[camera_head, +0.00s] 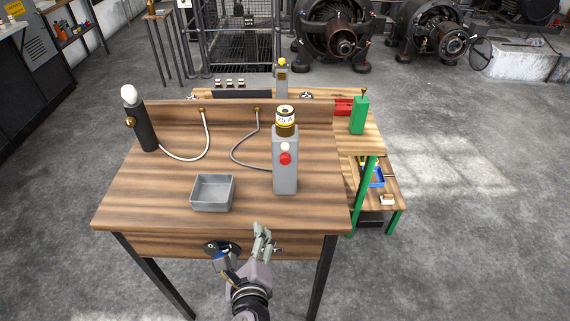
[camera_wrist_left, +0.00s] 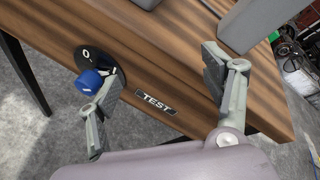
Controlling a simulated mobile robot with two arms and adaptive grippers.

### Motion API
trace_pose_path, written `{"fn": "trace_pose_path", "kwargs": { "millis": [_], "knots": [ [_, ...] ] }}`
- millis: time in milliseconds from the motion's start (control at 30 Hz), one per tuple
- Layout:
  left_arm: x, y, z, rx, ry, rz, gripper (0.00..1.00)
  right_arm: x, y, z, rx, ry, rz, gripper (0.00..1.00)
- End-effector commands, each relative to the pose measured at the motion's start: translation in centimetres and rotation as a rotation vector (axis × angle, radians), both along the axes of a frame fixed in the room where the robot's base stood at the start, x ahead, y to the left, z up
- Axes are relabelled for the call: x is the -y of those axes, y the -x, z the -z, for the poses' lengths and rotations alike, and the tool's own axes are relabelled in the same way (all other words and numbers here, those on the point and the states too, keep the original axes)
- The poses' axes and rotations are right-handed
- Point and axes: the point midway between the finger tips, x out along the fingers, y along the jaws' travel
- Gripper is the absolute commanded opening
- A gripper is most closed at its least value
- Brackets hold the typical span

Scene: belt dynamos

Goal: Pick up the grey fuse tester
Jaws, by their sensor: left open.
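The grey fuse tester (camera_head: 285,165) is a tall grey box standing upright toward the right of the wooden workbench. It has a white and a red button on its front, and a dark and brass fuse marked 25 A on top. In the left wrist view its lower part (camera_wrist_left: 250,22) shows at the top right, cut off by the edge. My left gripper (camera_head: 245,250) is open and empty at the bench's front edge, in front of and below the tester. Its spread fingers also show in the left wrist view (camera_wrist_left: 162,75), apart from the tester. My right gripper is not in view.
A grey open tray (camera_head: 213,193) sits left of the tester. A black cylinder with a white bulb (camera_head: 140,120) stands at the far left. Cables run along the back. The bench front has a blue knob (camera_wrist_left: 90,82) and a TEST label (camera_wrist_left: 155,102). A green-legged side table (camera_head: 372,190) stands right.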

Motion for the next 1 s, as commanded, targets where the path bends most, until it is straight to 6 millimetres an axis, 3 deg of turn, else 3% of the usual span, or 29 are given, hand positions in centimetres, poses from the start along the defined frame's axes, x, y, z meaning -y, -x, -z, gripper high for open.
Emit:
{"fn": "trace_pose_path", "kwargs": {
  "millis": [200, 333, 533, 1000],
  "knots": [
    [5.3, -0.6, -6.3, 0.201, -0.472, 0.219, 0.73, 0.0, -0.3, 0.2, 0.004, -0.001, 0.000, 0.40],
    [7.4, -0.3, -8.8, 0.287, -0.671, 0.277, 0.73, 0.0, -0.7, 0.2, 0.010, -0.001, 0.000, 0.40],
    [8.1, -1.9, -9.9, 0.318, -0.746, 0.293, 0.73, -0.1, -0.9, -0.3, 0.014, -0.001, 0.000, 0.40],
    [8.1, -11.3, -9.7, 0.315, -0.740, 0.293, 0.73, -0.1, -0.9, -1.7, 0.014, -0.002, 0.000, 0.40]
  ]
}}
